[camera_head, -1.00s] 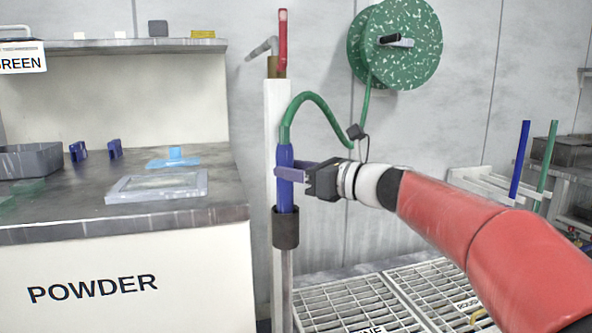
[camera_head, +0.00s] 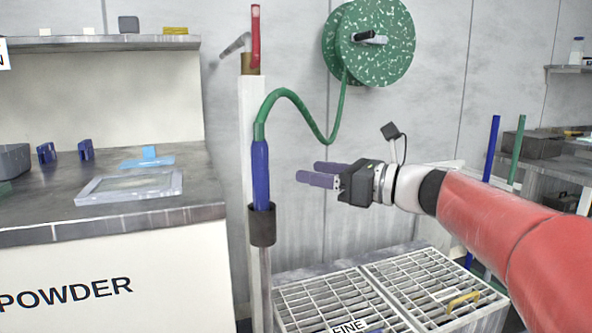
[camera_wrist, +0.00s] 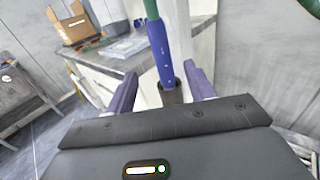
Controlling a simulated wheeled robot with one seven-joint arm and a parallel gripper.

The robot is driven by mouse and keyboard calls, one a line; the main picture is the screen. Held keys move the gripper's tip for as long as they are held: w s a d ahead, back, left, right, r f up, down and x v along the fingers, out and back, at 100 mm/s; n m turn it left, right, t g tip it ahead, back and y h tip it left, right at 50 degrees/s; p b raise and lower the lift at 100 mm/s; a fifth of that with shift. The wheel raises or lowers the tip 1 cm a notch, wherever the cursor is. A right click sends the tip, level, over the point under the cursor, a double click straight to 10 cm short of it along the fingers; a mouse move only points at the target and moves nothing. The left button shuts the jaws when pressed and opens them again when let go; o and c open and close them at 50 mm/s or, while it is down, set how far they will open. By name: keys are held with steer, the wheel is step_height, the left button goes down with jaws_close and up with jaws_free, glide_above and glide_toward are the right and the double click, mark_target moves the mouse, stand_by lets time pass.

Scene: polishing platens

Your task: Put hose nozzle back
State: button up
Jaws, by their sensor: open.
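The blue hose nozzle (camera_head: 261,175) stands upright with its lower end inside the dark cylindrical holder (camera_head: 262,226) on a post. A green hose (camera_head: 318,120) runs from its top toward the reel. My gripper (camera_head: 310,175) is open and empty, to the right of the nozzle and apart from it. In the wrist view the nozzle (camera_wrist: 161,55) shows ahead, between the lines of the two spread fingers, with the holder (camera_wrist: 172,96) below it.
A green speckled hose reel (camera_head: 375,42) hangs on the wall. A red-handled valve (camera_head: 255,40) is above the post. The powder counter (camera_head: 110,222) is at left, with a shallow tray (camera_head: 130,198). Grated platforms (camera_head: 340,300) lie below my arm.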

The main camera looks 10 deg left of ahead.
steer(key=shift+s+d, duration=0.25)
steer(key=shift+d, duration=0.4)
steer(key=s+d+f+n+h, duration=0.4)
steer(key=s+f+n+h, duration=0.1)
steer(key=s+f, duration=0.25)
steer(key=s+d+f+n+h, duration=0.4)
steer(key=s+f+n, duration=0.2)
steer(key=s+f, duration=0.15)
steer(key=s+d+f+n+h, duration=0.8)
steer(key=s+d+f+n, duration=0.2)
steer(key=d+f, duration=0.2)
steer(key=shift+d+n, duration=0.3)
steer(key=shift+d, duration=0.35)
